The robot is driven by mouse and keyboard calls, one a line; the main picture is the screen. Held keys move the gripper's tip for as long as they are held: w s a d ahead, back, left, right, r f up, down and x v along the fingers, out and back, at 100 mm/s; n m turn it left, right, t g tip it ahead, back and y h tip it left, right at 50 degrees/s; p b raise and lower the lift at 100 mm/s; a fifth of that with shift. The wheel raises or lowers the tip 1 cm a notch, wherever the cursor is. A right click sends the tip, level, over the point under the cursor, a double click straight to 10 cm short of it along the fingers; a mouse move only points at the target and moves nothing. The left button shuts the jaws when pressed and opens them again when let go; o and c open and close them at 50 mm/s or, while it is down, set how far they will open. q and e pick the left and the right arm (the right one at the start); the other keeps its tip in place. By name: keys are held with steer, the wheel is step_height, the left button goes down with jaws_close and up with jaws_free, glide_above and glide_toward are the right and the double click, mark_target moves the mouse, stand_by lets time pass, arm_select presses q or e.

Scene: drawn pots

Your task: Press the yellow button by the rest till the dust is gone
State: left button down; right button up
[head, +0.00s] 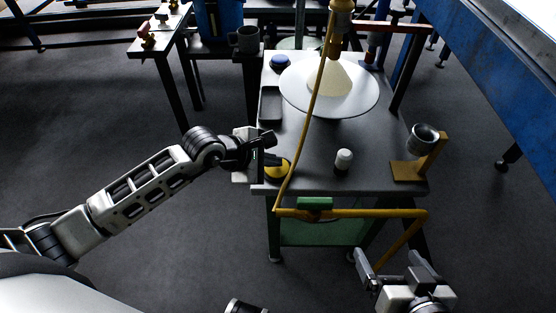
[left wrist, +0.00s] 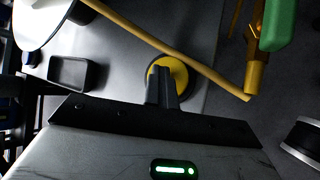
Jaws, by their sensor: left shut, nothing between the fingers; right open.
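The yellow button (head: 280,174) sits on a dark base at the near left corner of the dark table (head: 310,160). It also shows in the left wrist view (left wrist: 178,70), partly hidden behind my fingers. My left gripper (head: 274,160) is shut and empty, its fingertips over the button; I cannot tell whether they touch it. A brown angled stand (head: 430,160), perhaps the rest, holds a metal cup (head: 423,138) at the table's right. A pale cone (head: 330,78) shows on the white disc (head: 300,95); I cannot tell whether it is dust. My right gripper (head: 394,264) is open and empty below the table's front edge.
A yellow pole (head: 310,110) crosses above the table beside the button, joining a bar with a green grip (head: 315,203). A blue knob (head: 280,62), a dark tray (head: 270,105) and a small white cylinder (head: 344,160) stand on the table. The floor at left is clear.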

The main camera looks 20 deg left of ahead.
mark_target(272, 169)
arm_select(q)
steer(key=shift+r+p, duration=2.2)
steer(key=shift+r, duration=0.65)
